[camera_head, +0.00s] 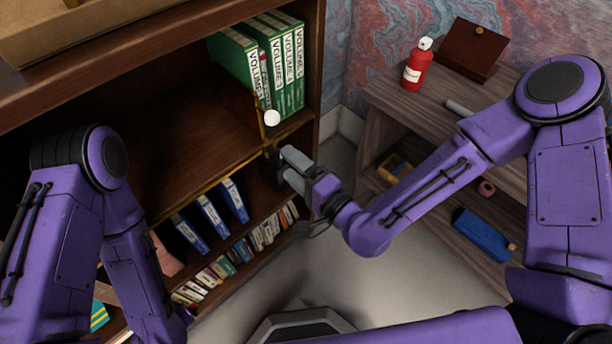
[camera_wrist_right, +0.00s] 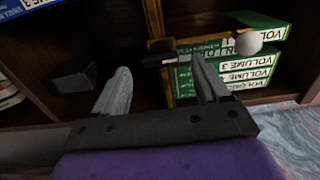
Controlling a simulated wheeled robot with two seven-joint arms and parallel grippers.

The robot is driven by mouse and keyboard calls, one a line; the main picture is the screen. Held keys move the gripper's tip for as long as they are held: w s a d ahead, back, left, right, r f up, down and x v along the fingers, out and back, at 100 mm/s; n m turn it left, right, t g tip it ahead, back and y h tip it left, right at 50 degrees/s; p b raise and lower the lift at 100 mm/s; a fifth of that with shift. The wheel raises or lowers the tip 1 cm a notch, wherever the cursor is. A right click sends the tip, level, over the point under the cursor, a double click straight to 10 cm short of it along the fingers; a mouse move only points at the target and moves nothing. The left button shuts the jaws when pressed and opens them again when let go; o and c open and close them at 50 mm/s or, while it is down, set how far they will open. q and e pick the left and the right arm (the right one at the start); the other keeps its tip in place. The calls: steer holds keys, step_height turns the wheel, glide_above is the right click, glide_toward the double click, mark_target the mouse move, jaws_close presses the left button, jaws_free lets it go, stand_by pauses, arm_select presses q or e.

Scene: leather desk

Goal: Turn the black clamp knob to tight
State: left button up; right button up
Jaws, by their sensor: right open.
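My right gripper (camera_head: 287,165) is open and empty in front of the bookcase's middle shelf edge. Its two grey fingers also show spread apart in the right wrist view (camera_wrist_right: 160,70). A dark block (camera_wrist_right: 75,80), which may be the black clamp knob, lies beyond and left of the left finger, apart from it. A small dark part (camera_head: 270,155) shows just beyond the fingertips in the head view. A gold-brown bracket (camera_wrist_right: 160,85) with a white ball (camera_head: 272,118) stands at the shelf edge. No knob marking is readable. My left gripper is out of view.
Green volumes (camera_head: 283,65) stand on the upper shelf above the gripper. Blue binders (camera_head: 212,213) and small books fill the lower shelves. A wooden side unit at right holds a red bottle (camera_head: 417,65) and a brown box (camera_head: 472,50). Floor between them is open.

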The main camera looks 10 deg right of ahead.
steer(key=p+v, duration=0.3)
steer(key=v, duration=0.5)
steer(key=shift+s+d, duration=0.2)
